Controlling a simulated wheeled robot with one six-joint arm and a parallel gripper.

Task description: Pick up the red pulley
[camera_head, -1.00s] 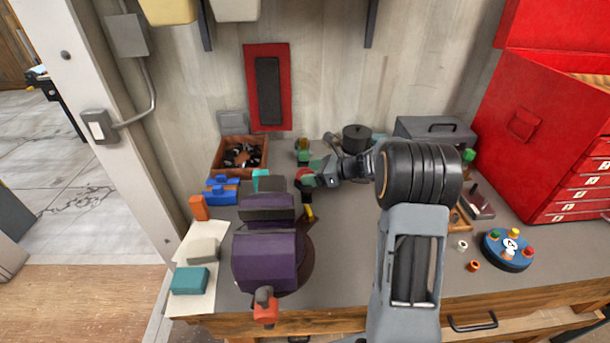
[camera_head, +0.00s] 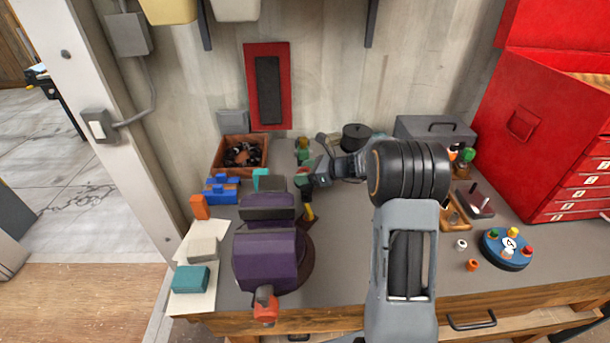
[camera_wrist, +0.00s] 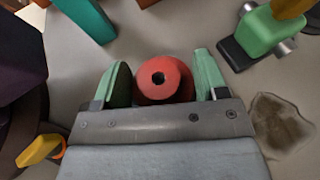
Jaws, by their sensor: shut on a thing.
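The red pulley (camera_wrist: 150,92), a round red piece with a dark hole in its middle, sits between the green fingers of my gripper (camera_wrist: 162,76) in the wrist view. The fingers are shut on it from both sides. How far it is off the bench is hard to tell. In the head view my gripper (camera_head: 308,180) is over the middle of the bench, behind and to the right of the purple vise. The pulley is mostly hidden there.
The purple vise (camera_head: 266,258) stands close by. A yellow-handled tool (camera_wrist: 40,150) lies near my gripper, and a green piece with a yellow top (camera_wrist: 262,30) is beyond it. A wooden bin (camera_head: 228,165) and blue blocks (camera_head: 221,190) are left; a red toolbox (camera_head: 545,120) is right.

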